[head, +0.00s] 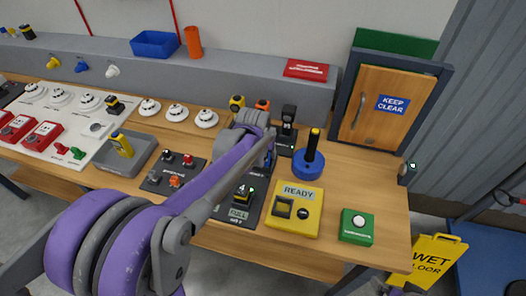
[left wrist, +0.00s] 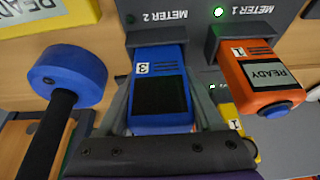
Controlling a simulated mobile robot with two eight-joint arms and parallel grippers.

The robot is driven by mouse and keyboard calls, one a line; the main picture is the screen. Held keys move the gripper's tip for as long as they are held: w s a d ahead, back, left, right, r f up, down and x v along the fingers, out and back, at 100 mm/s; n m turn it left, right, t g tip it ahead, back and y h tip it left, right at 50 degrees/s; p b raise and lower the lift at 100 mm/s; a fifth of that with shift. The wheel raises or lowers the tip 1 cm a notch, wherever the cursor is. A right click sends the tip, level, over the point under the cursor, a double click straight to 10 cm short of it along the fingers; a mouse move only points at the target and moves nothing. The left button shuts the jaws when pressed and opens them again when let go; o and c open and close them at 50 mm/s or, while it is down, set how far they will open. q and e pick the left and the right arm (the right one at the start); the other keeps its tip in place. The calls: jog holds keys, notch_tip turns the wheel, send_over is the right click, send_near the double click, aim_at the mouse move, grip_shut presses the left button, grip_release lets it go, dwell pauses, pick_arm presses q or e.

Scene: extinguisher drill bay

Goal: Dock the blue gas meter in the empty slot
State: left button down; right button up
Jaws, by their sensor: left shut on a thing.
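The blue gas meter (left wrist: 160,85), labelled 3, is between the two fingers of my left gripper (left wrist: 165,125) in the left wrist view. The gripper is shut on it. Its far end meets the dark grey METER 2 holder (left wrist: 148,24); I cannot tell how deep it sits. The METER 2 lamp looks dim green. An orange meter (left wrist: 262,78), labelled 1, sits in the METER 1 holder beside it, with a bright green lamp. In the head view my left arm hides most of the blue meter (head: 270,160).
A blue round base with a black handle (head: 309,164) stands right of the left gripper. A yellow READY box (head: 293,209) and a green button box (head: 357,226) are nearer the front edge. A black device (head: 288,125) stands behind. Bare table lies at the right.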

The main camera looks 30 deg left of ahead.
pick_arm(q)
jog(key=shift+f, duration=0.15)
pick_arm(e)
jog(key=shift+s+f, duration=0.1)
jog(key=shift+f, duration=0.05)
pick_arm(q)
grip_release()
jog(key=shift+s, duration=0.1)
jog(key=c, duration=0.4)
jog(key=shift+o, duration=1.2)
jog(key=shift+r+p, duration=1.7)
jog(key=shift+r, duration=1.85)
pick_arm(e)
jog(key=w+r, duration=0.1)
jog(key=r, duration=0.2)
jog(key=w+r, duration=0.1)
jog(key=r, duration=0.1)
jog(key=shift+w+r, duration=0.1)
jog(key=shift+w, duration=0.2)
pick_arm(q)
jog(key=shift+f, duration=0.15)
pick_arm(e)
jog(key=shift+s, duration=0.15)
